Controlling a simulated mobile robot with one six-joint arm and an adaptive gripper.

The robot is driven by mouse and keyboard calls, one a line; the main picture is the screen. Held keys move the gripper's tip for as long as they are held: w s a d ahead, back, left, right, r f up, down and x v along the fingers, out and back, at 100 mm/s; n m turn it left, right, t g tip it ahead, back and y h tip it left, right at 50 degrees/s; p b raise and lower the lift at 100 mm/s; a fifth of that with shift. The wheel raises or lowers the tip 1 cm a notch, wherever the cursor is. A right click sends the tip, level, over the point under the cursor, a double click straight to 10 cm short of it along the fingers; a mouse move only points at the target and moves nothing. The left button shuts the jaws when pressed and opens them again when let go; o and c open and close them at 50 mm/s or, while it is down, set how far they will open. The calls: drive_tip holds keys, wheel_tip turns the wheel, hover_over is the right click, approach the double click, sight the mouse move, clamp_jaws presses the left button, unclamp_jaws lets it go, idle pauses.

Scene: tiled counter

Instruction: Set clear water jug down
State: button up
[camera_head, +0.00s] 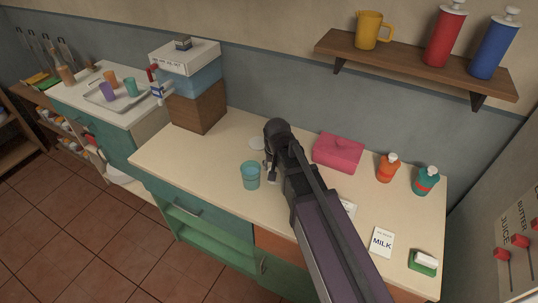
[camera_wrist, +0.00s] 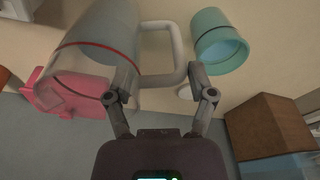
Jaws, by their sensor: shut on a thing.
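The clear water jug (camera_wrist: 95,50) is see-through with a red band and fills the upper left of the wrist view. Its pale handle (camera_wrist: 179,50) reaches down between the fingers of my gripper (camera_wrist: 162,88), which is shut on it. In the head view my gripper (camera_head: 272,176) is over the middle of the counter (camera_head: 200,158), just right of the teal cup. My arm hides most or all of the jug there. I cannot tell whether the jug's base touches the counter.
The teal cup (camera_head: 251,176) stands close to my gripper. A white disc (camera_head: 257,142) lies behind it. A pink box (camera_head: 338,152), orange bottle (camera_head: 388,168), teal bottle (camera_head: 426,181) and milk card (camera_head: 382,242) are to the right. Stacked boxes (camera_head: 197,105) stand at the left.

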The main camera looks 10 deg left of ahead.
drive_tip(key=w+a+f, duration=0.1)
drive_tip(key=w+a, duration=0.3)
drive_tip(key=w, duration=0.6)
drive_tip(key=shift+w+b, duration=0.15)
drive_tip(key=shift+b, duration=0.3)
drive_tip(key=shift+w+a+f+b, duration=0.1)
drive_tip(key=shift+w+f+b, duration=0.1)
drive_tip(key=shift+f+b, duration=0.4)
drive_tip(key=shift+w+a+f+b, duration=0.1)
drive_tip(key=shift+w+f+b, duration=0.1)
drive_tip(key=shift+f+b, duration=0.45)
drive_tip(key=shift+w+f+b, duration=0.2)
drive_tip(key=shift+f+b, duration=0.4)
drive_tip(key=shift+f, duration=0.15)
drive_tip(key=o, duration=1.3)
drive_tip(key=shift+c, duration=0.2)
drive_tip(key=shift+r, duration=0.2)
